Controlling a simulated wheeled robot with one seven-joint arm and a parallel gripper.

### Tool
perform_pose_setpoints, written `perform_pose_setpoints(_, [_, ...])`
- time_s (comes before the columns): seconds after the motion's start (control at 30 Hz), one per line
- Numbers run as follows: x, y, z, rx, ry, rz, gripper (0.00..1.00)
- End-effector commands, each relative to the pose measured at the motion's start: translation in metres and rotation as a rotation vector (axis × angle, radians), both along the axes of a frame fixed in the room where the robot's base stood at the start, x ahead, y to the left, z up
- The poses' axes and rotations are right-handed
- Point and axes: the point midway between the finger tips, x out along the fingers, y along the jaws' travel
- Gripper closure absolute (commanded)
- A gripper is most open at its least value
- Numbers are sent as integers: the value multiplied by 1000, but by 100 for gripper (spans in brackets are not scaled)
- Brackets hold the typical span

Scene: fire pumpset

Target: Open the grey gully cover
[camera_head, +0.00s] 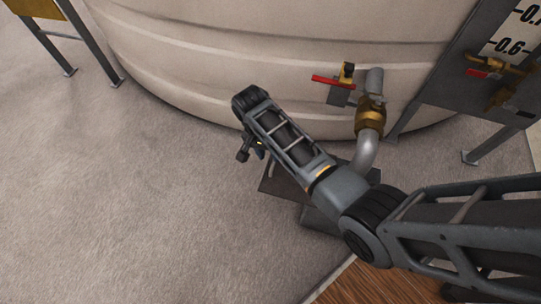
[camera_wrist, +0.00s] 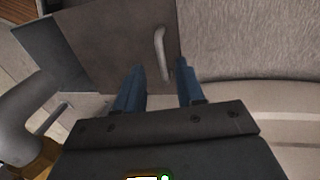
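The gully cover is a flat grey-brown plate (camera_wrist: 110,42) in the wrist view, with a pale bent bar handle (camera_wrist: 159,50) near its right edge. In the head view, part of the cover (camera_head: 281,180) shows beneath my arm. My gripper (camera_wrist: 160,68) is open, with its two blue fingers apart. The handle appears in line with the gap between the fingertips; I cannot tell how far beyond them it is. In the head view my gripper (camera_head: 252,151) is mostly hidden under my wrist.
A darker grey plate (camera_wrist: 42,52) adjoins the cover. A grey pipe with a brass fitting (camera_head: 369,113) comes down beside the covers. A red-handled valve (camera_head: 333,82) sits on the large beige tank (camera_head: 240,50) behind. Carpeted floor (camera_head: 120,210) is clear at left.

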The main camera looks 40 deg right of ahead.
Motion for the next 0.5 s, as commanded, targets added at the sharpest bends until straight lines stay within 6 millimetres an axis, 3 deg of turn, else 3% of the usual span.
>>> perform_pose_setpoints(0.03, [1,1,12,0,0,0,62])
perform_pose_setpoints(0.2, [4,3,28,0,0,1,62])
perform_pose_setpoints(0.5, [5,4,32,0,0,1,62])
